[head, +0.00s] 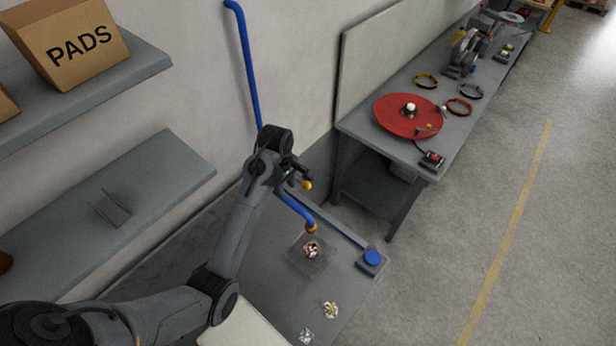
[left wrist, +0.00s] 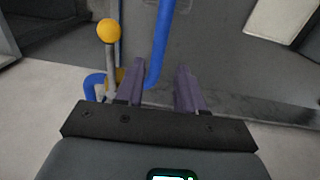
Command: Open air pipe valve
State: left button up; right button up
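A blue air pipe (head: 249,70) runs down the wall and on to a brass-coloured nozzle (head: 312,228) over the grey table. The valve lever has a yellow ball knob (head: 308,185), just right of my left gripper (head: 294,176). In the left wrist view the yellow knob (left wrist: 108,31) tops a grey lever standing left of the fingers. There my left gripper (left wrist: 160,68) is open with nothing between its fingers; the blue pipe (left wrist: 161,40) shows beyond the gap. The valve body is partly hidden behind the left finger. My right gripper is not in view.
A clear box (head: 308,262) with metal pieces sits under the nozzle, with a blue button (head: 373,257) to its right. Shelves (head: 150,185) fill the left. A workbench (head: 385,150) with a red disc (head: 408,116) stands to the right.

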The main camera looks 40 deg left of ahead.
aim_at(300, 181)
pick_arm(q)
jog(key=w+r+t, duration=0.2)
jog(key=w+r, duration=0.3)
jog(key=r, duration=0.2)
jog(key=p+x, duration=0.1)
jog(key=x, duration=0.6)
jog(key=p+x, duration=0.1)
jog(key=x, duration=0.2)
jog(key=shift+s+f+p, duration=0.25)
jog(key=shift+s+p, duration=0.05)
jog(key=shift+p, duration=0.05)
jog(key=shift+c, duration=0.3)
jog(key=shift+a, duration=0.1)
grip_shut()
dwell(0.3)
